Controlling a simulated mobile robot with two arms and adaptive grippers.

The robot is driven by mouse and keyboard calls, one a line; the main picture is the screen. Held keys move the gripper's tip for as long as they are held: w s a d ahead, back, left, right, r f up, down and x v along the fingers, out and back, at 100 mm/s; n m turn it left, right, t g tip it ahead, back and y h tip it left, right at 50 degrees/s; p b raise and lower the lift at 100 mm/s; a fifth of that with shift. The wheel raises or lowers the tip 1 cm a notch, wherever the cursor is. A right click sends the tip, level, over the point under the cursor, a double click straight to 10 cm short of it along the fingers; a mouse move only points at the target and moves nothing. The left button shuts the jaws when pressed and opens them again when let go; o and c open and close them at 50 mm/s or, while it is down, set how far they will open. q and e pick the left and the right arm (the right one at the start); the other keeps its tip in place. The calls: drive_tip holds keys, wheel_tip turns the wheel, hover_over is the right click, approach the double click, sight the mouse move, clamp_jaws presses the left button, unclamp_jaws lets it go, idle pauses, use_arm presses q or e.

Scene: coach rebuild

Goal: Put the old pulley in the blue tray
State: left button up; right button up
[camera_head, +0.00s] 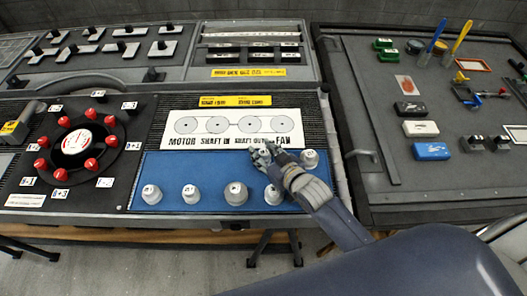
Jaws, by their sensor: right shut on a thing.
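The blue tray (170,166) lies at the front of the middle bench. Along its front edge stand several grey pulleys, among them one at the left (151,194) and a larger one in the middle (236,193). Another grey pulley (310,158) stands at the tray's back right. My right gripper (262,155) reaches in from the lower right, over the tray's back edge by the white diagram board. It is shut on a small grey part, seemingly the old pulley, mostly hidden by the fingers. My left gripper is not in view.
The white board (190,140) with circles and the words MOTOR, SHAFT and FAN stands behind the tray. A round dial with red knobs (77,142) is at the left. The right bench holds a blue box (431,152) and tools. The tray's back left is clear.

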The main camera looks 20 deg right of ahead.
drive_tip(key=shift+f, duration=0.15)
drive_tip(key=o, duration=1)
drive_tip(key=shift+o, duration=0.4)
drive_tip(key=shift+r, duration=0.25)
drive_tip(key=shift+s+d, duration=0.1)
drive_tip(key=shift+s, duration=0.2)
drive_tip(key=b+v, duration=0.1)
drive_tip(key=v, duration=0.8)
drive_tip(key=shift+s+d+r, duration=0.1)
drive_tip(key=shift+s+r, duration=0.1)
drive_tip(key=shift+s, duration=0.15)
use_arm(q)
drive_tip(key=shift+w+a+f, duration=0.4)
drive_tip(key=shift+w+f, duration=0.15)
use_arm(e)
drive_tip(key=shift+v, duration=0.8)
drive_tip(key=shift+w+r, duration=0.1)
